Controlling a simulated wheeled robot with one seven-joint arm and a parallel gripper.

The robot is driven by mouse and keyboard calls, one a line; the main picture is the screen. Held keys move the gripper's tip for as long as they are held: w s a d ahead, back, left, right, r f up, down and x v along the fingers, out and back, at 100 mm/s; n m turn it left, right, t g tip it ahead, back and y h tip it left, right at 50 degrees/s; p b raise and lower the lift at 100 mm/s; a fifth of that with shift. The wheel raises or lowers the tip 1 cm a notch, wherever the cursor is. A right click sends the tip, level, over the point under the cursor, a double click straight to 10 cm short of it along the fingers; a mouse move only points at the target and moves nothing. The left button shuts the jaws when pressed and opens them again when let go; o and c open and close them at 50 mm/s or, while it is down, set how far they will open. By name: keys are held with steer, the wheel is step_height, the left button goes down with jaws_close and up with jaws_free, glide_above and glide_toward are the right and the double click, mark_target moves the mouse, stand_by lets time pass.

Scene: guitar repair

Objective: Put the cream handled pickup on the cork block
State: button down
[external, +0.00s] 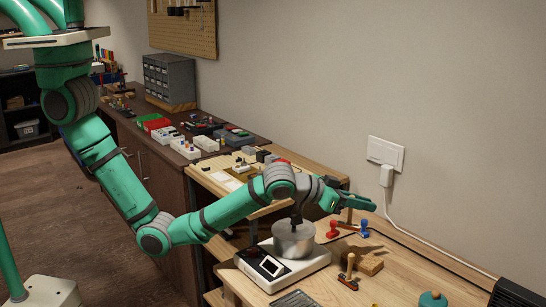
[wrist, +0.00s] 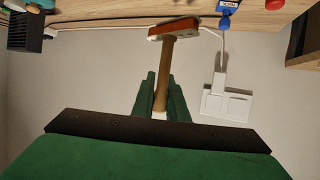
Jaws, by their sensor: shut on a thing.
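My gripper (external: 347,204) is shut on a handled pickup (wrist: 166,72) above the right part of the bench. In the wrist view its tan handle runs between my fingers to a flat orange-red and pale base. In the external view this held pickup (external: 348,217) hangs below my fingers; I cannot tell if its base clears the bench. Its handle looks tan rather than clearly cream. The brown cork block (external: 370,264) lies on the bench nearer the camera, with a bare top. Another tan-handled piece (external: 349,268) stands just left of it.
A red-handled piece (external: 332,230) and a blue-handled piece (external: 365,229) stand near my gripper. A metal pot (external: 294,241) sits on a scale (external: 311,261) to the left.

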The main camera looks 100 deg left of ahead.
mark_target(354, 226)
steer(key=w+f, duration=0.5)
steer(key=f, duration=0.4)
steer(key=shift+a, duration=0.2)
steer(key=shift+f, duration=0.1)
steer(key=c, duration=1.7)
jaws_free()
steer(key=shift+c, duration=0.2)
steer(key=shift+s+r, duration=0.1)
steer(key=shift+r, duration=0.1)
steer(key=v, duration=1.2)
steer(key=shift+d+f, duration=0.1)
